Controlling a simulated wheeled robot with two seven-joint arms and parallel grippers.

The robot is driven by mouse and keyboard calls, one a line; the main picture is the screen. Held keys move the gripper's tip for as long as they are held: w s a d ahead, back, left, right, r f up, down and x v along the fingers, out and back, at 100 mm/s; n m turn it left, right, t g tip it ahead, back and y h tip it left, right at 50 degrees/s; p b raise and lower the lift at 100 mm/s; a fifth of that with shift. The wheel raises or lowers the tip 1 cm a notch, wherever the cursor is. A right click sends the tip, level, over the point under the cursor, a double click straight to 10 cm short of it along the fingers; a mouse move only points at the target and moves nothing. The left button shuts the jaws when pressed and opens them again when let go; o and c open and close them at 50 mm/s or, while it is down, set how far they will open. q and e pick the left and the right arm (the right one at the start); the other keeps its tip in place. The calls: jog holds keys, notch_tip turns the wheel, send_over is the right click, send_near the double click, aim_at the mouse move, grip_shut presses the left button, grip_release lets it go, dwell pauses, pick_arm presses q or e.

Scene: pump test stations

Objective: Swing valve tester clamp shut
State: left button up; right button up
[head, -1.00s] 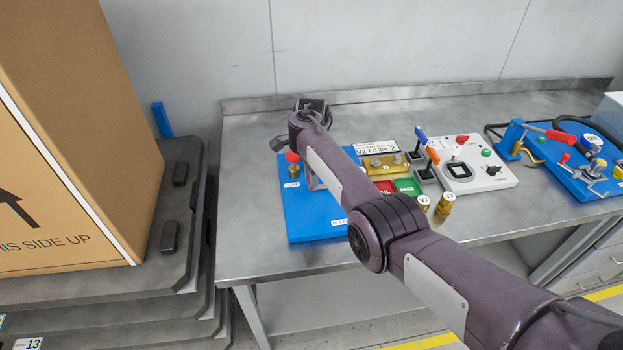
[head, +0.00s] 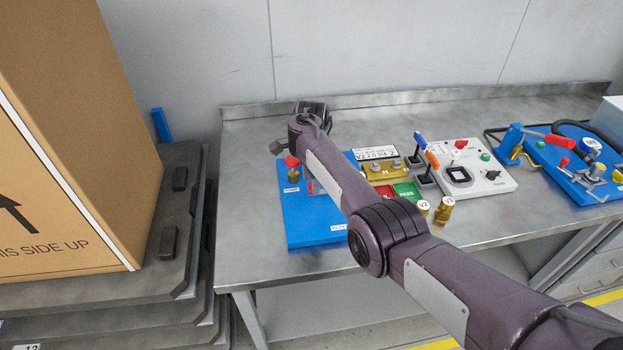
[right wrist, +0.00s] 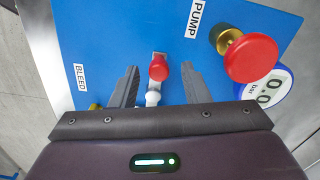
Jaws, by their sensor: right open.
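The blue valve tester board (head: 312,232) lies on the left part of the bench, partly hidden by my right arm. It also shows in the right wrist view (right wrist: 110,28). There, a small lever with a red tip (right wrist: 159,69) on a pale metal arm, seemingly the clamp handle, stands between the fingers. My right gripper (right wrist: 160,80) is open, one finger on each side of the lever, and no grip on it shows. Contact cannot be told. In the head view the fingertips are hidden behind my arm. My left gripper is not in view.
A red pump knob (right wrist: 251,57) and a round gauge (right wrist: 272,88) sit right of the fingers. Brass valves (head: 443,210), a green PASS tray (head: 408,191) and a white switch box (head: 470,172) stand right of the board. A cardboard box (head: 60,130) is at far left.

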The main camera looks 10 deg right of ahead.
notch_tip(320, 180, up, 8)
jog(key=shift+d+f, duration=0.1)
jog(key=shift+f, duration=0.15)
dwell(0.5)
